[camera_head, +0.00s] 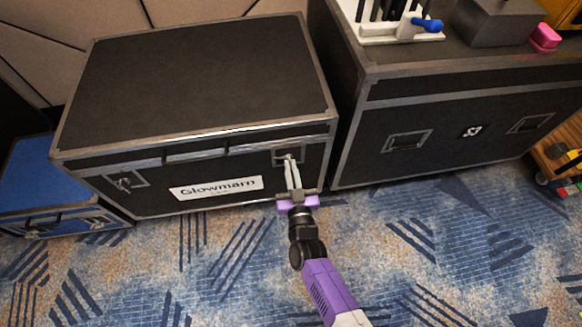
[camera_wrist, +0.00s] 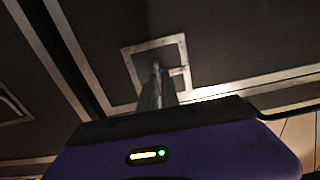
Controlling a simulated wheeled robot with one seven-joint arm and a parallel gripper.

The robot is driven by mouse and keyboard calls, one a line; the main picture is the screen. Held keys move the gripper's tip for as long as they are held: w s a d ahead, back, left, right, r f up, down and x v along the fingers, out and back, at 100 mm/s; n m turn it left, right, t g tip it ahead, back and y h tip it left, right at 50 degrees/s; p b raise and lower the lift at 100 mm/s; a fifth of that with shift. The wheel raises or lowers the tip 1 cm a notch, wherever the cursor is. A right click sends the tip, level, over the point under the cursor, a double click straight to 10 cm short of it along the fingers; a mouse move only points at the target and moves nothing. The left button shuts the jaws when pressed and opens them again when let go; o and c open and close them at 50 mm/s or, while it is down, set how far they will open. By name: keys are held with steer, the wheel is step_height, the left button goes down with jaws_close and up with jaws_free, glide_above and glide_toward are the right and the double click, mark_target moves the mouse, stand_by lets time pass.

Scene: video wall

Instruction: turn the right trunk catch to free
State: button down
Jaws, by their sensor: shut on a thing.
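The black trunk (camera_head: 200,75) with silver edging stands on the carpet, lid down, with a white "Glowmarn" label on its front. Its right catch (camera_head: 289,157) sits in a metal plate on the front face, near the right corner. My gripper (camera_head: 290,162) reaches it from the front, its fingers shut on the catch. In the wrist view the right catch (camera_wrist: 181,71) shows in its square plate, with one arm sticking out to the right of the fingertips; the fingers hide the rest. The left catch (camera_head: 124,183) sits in a similar plate near the trunk's left end.
A blue case (camera_head: 45,175) stands to the left of the trunk. A larger black case (camera_head: 450,125) stands close on the right, with a white tool rack (camera_head: 385,35), a grey box (camera_head: 490,22) and a pink item (camera_head: 545,37) on top. Carpet in front is clear.

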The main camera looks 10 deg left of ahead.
stand_by(0.3)
steer(key=c, duration=1.6)
jaws_free()
steer(key=p+v, duration=0.2)
steer(key=v, duration=0.6)
steer(key=shift+w, duration=0.1)
